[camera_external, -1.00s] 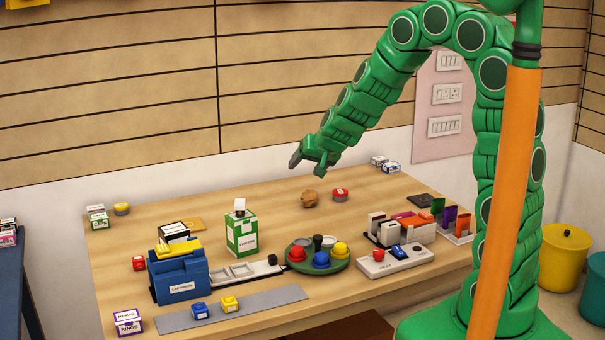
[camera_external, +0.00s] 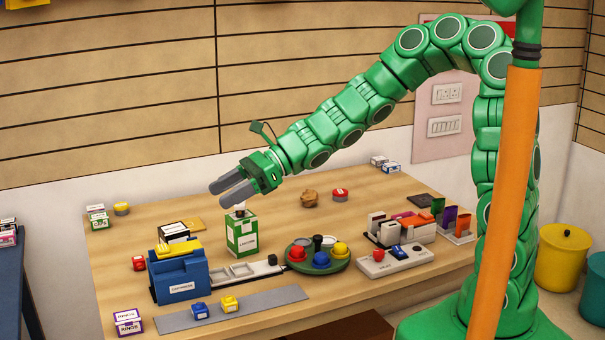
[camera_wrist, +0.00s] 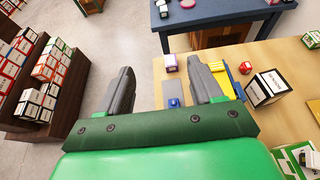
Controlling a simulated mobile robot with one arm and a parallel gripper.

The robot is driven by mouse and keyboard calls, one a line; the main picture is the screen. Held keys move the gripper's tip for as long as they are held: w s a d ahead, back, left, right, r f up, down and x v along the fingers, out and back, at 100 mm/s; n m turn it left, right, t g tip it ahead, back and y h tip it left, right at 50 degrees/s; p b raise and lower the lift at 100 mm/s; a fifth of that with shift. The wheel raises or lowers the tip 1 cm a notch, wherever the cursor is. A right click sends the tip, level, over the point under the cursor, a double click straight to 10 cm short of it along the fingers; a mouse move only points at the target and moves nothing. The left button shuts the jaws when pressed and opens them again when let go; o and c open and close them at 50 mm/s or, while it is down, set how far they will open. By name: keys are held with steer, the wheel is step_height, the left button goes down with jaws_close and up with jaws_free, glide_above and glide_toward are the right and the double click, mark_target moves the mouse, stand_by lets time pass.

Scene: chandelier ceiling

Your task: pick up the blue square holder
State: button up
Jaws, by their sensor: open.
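The blue square holder (camera_external: 200,310) is a small blue block with a white label. It sits on the grey strip (camera_external: 270,300) near the table's front edge, left of a small yellow block (camera_external: 229,304).
A blue cartridge box (camera_external: 180,282) with yellow on top stands just behind the holder. A rings box (camera_external: 128,321) stands at the front left corner. A green round tray (camera_external: 335,266) with coloured knobs lies to the right. The strip's right half is bare.

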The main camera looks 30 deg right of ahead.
steer(key=f, duration=0.2)
glide_toward(200, 301)
steer(key=shift+w+a+f, duration=0.15)
steer(key=shift+a+f, duration=0.2)
steer(key=shift+a, duration=0.1)
steer(key=shift+x, duration=3.8)
steer(key=shift+r, duration=0.1)
steer(key=shift+c, duration=0.5)
steer(key=c, duration=1)
steer(key=shift+c, duration=0.2)
step_height(200, 301, up, 10)
